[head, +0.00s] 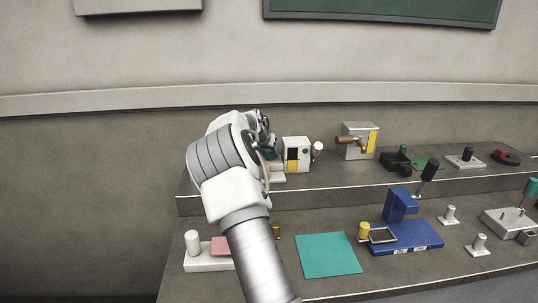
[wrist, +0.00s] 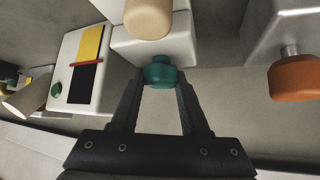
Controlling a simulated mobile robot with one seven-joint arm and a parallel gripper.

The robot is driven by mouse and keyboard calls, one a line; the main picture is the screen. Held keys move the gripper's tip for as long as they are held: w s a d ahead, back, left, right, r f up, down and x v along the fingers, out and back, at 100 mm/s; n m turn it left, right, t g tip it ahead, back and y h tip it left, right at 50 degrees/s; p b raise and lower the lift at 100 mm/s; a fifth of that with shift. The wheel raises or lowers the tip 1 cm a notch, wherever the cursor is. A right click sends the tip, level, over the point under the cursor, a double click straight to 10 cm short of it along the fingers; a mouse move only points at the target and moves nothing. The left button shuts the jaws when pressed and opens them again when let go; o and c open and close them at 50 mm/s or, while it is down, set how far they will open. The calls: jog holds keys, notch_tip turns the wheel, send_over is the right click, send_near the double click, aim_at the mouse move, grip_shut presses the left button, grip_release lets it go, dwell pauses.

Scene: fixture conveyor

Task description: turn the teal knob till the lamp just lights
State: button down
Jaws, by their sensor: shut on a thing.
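The teal knob (wrist: 160,72) sticks out of a white block (wrist: 168,45) in the wrist view. My gripper (wrist: 161,80) has one finger against each side of the knob and is shut on it. A pale beige rounded piece (wrist: 148,17), possibly the lamp, stands above the knob on the same unit; I see no glow on it. In the head view my gripper (head: 265,132) is at the raised shelf and hides most of the unit.
Left of the knob in the wrist view is a white box (wrist: 69,50) with a yellow and black face. An orange-brown handle (wrist: 296,77) on a grey box is at right. In the head view, a teal mat (head: 327,255) and a blue fixture (head: 410,240) lie on the lower surface.

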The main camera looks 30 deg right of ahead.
jog(key=shift+n, duration=0.3)
jog(key=c, duration=0.7)
grip_release()
jog(key=shift+r, duration=0.1)
jog(key=p+v, duration=0.1)
jog(key=v, duration=1.6)
jog(key=shift+s+r, duration=0.1)
jog(key=shift+s, duration=0.05)
